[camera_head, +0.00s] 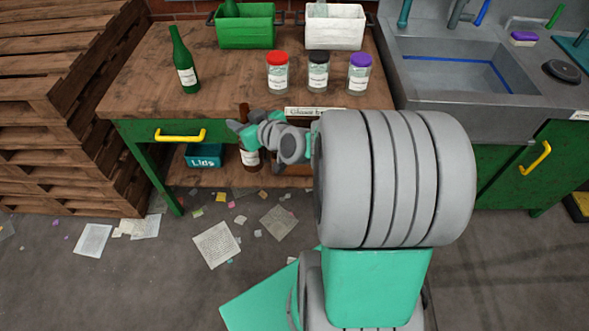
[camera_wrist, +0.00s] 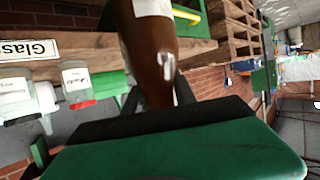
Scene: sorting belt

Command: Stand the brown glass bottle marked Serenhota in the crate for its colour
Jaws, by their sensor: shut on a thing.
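A brown glass bottle (camera_head: 249,158) with a white label hangs upright in front of the bench's front edge. My gripper (camera_head: 243,130) is shut on its upper part, and the bottle neck shows just above the fingers. In the wrist view the bottle (camera_wrist: 150,45) runs between the two dark fingers of my gripper (camera_wrist: 158,88). Its label's writing is too small or cut off to read. A green crate (camera_head: 246,39) with something green in it and a white crate (camera_head: 335,40) stand at the back of the bench. I cannot make out a brown crate.
A green bottle (camera_head: 184,65) stands on the bench (camera_head: 225,85) at the left. Jars with red (camera_head: 277,75), black (camera_head: 318,73) and purple (camera_head: 359,75) lids stand right of centre. A teal Lids box (camera_head: 204,156) sits below. Papers litter the floor.

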